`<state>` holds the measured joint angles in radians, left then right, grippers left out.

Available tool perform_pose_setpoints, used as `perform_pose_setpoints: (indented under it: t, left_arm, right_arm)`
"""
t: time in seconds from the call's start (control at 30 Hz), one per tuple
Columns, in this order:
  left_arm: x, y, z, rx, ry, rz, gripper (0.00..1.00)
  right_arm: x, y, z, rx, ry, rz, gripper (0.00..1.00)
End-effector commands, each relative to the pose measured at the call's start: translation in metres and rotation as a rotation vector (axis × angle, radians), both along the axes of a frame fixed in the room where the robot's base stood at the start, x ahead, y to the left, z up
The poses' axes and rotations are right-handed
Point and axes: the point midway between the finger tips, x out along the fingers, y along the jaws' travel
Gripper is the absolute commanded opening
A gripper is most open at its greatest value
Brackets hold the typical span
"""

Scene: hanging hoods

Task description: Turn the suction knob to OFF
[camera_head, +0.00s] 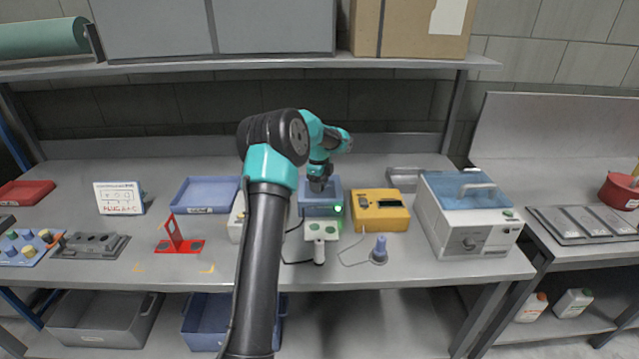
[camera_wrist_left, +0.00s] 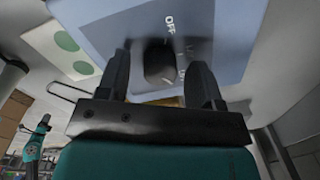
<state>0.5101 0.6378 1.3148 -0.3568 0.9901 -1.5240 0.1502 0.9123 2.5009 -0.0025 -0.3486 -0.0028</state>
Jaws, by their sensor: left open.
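A blue box (camera_head: 316,211) with a small green light stands on the bench near the middle. The black suction knob (camera_wrist_left: 158,62) is on its face, below the printed word OFF, in the left wrist view. My left gripper (camera_head: 319,190) is over the box in the head view and hides the knob there. In the left wrist view my left gripper (camera_wrist_left: 160,75) is open, with one finger on each side of the knob. I cannot tell whether the fingers touch it, and part of the dial's other lettering is hidden. My right gripper is not in view.
A yellow device (camera_head: 379,222) stands close right of the box. A white machine with a blue lid (camera_head: 462,187) is farther right. A white plate with green spots (camera_head: 321,232) and a grey-blue plunger-like tool (camera_head: 380,249) are in front. A blue tray (camera_head: 206,194) is left.

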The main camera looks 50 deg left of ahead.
Motion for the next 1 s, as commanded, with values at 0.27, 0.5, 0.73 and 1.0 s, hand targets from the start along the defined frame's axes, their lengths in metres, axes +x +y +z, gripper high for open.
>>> perform_pose_setpoints:
  t: [0.27,0.5,0.73,1.0]
  left_arm:
    - [0.0001,-0.0001,0.0004,0.0,0.0,0.0,0.4]
    - [0.0002,0.0,0.0005,0.0,0.0,0.0,0.17]
    - [0.0002,0.0,0.0006,0.0,-0.001,0.004,0.11]
    - [0.0001,-0.0002,0.0007,0.0,-0.001,0.064,0.11]
  right_arm:
    - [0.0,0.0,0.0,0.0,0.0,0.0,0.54]
    - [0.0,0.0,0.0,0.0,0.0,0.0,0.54]
    - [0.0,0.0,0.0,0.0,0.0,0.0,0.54]
    - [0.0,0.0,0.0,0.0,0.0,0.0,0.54]
